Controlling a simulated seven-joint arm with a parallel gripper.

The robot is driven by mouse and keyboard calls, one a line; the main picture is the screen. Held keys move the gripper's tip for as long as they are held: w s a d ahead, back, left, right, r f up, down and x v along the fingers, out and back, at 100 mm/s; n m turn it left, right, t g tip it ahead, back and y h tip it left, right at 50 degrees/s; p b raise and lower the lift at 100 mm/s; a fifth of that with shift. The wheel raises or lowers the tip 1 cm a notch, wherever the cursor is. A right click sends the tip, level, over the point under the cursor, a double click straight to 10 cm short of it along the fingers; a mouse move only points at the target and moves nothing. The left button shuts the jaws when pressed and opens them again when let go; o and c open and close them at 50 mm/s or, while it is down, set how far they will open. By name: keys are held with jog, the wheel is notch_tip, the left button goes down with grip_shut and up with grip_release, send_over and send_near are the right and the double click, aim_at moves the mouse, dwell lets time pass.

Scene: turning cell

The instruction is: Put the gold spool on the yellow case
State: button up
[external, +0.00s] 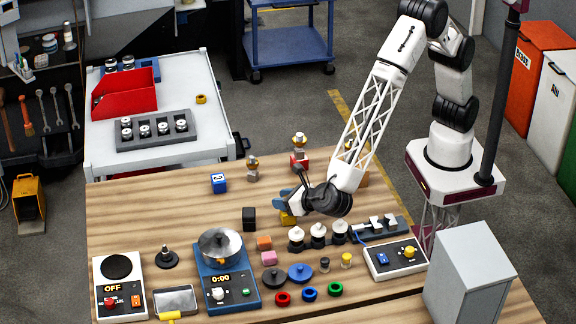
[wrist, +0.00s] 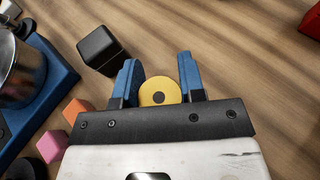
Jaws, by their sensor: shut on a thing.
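The gold spool (wrist: 158,91) shows in the wrist view as a round yellow disc with a dark hole in its middle. It sits between the two blue fingers of my gripper (wrist: 158,80), which are shut on it. In the external view, my gripper (external: 286,203) is over the middle of the wooden table, behind the row of white-topped knobs. A yellow patch (external: 288,218) shows just under it, partly hidden; I cannot tell whether this is the spool or the yellow case. I cannot make out the yellow case clearly in either view.
A black block (external: 249,218) is left of my gripper, with orange (external: 264,242) and pink (external: 269,258) blocks nearer the front. A blue scale with a pan (external: 220,243) stands further left. A blue block (external: 219,183) and red block (external: 300,160) are behind.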

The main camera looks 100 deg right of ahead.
jog(key=shift+f, duration=0.1)
jog(key=o, duration=0.9)
jog(key=v, duration=1.2)
jog(key=shift+d, duration=0.1)
dwell(0.6)
